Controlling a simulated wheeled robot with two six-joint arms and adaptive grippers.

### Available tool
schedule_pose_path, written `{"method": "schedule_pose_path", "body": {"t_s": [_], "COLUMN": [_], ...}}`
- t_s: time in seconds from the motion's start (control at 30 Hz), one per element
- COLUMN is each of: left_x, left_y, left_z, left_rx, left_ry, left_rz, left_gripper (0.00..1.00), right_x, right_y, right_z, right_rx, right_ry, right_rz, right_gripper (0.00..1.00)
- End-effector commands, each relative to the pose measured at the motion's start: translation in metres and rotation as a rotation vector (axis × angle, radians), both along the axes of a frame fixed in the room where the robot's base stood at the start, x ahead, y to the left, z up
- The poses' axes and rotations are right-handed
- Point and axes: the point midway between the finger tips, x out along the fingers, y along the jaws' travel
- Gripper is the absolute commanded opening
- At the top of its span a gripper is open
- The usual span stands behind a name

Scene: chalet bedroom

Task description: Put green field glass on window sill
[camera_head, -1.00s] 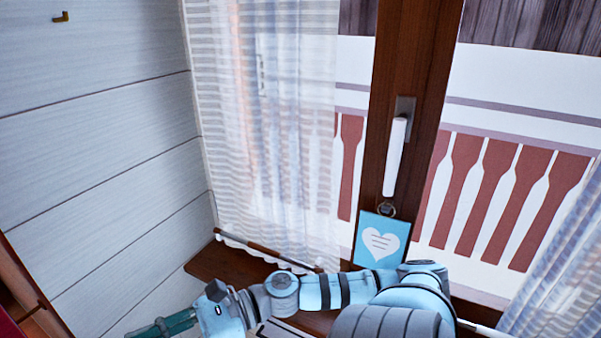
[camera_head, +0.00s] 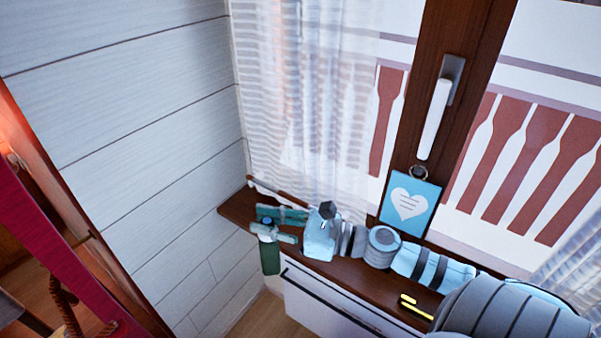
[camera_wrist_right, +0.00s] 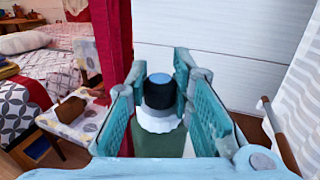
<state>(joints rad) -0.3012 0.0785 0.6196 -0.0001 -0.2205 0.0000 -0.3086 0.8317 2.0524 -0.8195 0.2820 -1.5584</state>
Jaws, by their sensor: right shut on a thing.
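The green field glass (camera_head: 270,257) looks like a green flask hanging upright at the left end of the window sill. The right wrist view shows its black cap with a blue top (camera_wrist_right: 159,92), a white collar and part of the green body. My right gripper (camera_head: 266,224) is shut on it near the top, with one finger on each side. The brown wooden window sill (camera_head: 352,272) runs under the window, partly hidden by my right arm. The flask overlaps the sill's front edge in the picture, its lower part in front of the wall. My left gripper is not in view.
A white panel (camera_head: 345,318) stands below the sill. A small black and yellow item (camera_head: 415,306) is at the sill's front right. A sheer curtain (camera_head: 310,120) hangs behind, and a blue heart tag (camera_head: 408,204) hangs from the window handle. A red curtain (camera_head: 50,240) is at left.

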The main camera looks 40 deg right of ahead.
Motion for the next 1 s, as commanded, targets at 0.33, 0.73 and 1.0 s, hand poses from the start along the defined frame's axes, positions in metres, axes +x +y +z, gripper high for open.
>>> {"method": "schedule_pose_path", "body": {"t_s": [0.33, 0.73, 1.0], "left_x": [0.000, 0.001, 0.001], "left_y": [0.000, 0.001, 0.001], "left_z": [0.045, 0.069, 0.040], "left_rx": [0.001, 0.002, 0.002], "left_ry": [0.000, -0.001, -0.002], "left_rz": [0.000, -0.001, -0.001], "left_gripper": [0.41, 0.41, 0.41], "right_x": [0.055, 0.072, 0.072], "right_y": [-0.083, -0.135, -0.136], "right_z": [0.004, -0.010, -0.040], "right_rx": [0.013, 0.018, 0.018], "right_ry": [-0.001, 0.025, 0.026], "right_rz": [-0.434, -0.734, -0.740], "right_gripper": [0.00, 0.00, 0.00]}}
